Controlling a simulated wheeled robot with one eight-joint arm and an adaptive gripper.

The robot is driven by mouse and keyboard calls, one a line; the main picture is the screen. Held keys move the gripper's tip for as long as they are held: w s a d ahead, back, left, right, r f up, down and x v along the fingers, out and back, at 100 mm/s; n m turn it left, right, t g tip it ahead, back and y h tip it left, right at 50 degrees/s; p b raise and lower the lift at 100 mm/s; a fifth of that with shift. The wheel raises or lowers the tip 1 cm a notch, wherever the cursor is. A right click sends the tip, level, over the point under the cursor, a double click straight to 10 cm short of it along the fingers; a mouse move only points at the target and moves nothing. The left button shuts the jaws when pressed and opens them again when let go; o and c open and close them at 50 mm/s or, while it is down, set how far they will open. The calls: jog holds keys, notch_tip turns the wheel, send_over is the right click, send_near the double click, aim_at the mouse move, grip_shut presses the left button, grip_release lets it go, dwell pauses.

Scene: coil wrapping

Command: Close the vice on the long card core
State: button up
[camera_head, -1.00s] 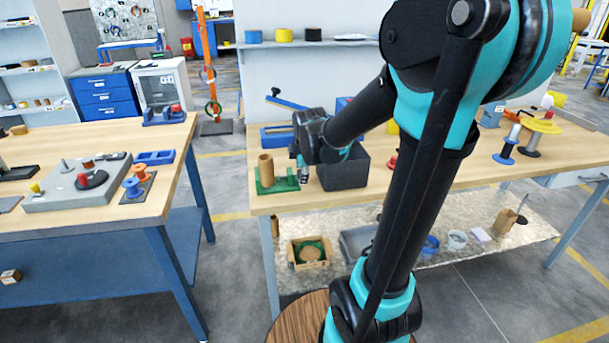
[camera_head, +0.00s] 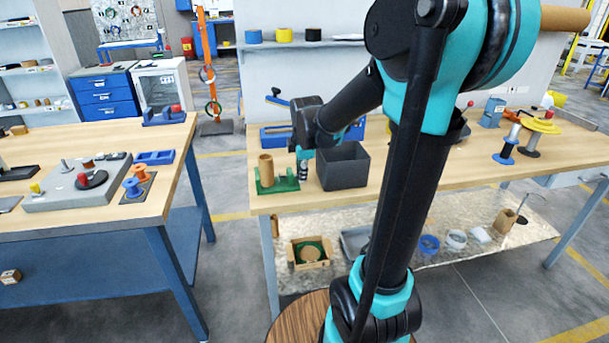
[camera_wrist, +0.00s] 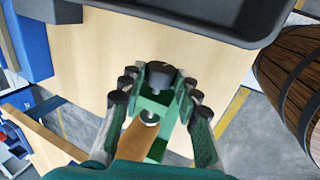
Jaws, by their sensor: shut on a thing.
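The green vice (camera_head: 279,187) sits on the table near its front left corner. The long card core (camera_head: 266,170), a tan tube, stands upright in it; the core also shows in the wrist view (camera_wrist: 133,142), low in the picture. My gripper (camera_head: 303,173) points down at the right end of the vice. In the wrist view my gripper (camera_wrist: 160,80) has its fingers either side of a dark round knob (camera_wrist: 160,72) at the end of the green vice (camera_wrist: 153,105), and is shut on it. Whether the jaw touches the core cannot be told.
A dark grey bin (camera_head: 344,182) stands close to the right of the vice; its rim crosses the top of the wrist view (camera_wrist: 190,22). A blue tray (camera_head: 274,140) lies behind. The table's front edge is near.

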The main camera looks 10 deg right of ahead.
jog(key=shift+g, duration=0.3)
jog(key=shift+w, duration=0.1)
jog(key=g, duration=0.3)
jog(key=shift+w+r+g, duration=0.1)
jog(key=shift+w+g, duration=0.3)
jog(key=shift+w+g, duration=0.25)
jog(key=shift+g, duration=0.35)
jog(key=shift+w+g, duration=0.15)
jog(key=shift+g, duration=1.05)
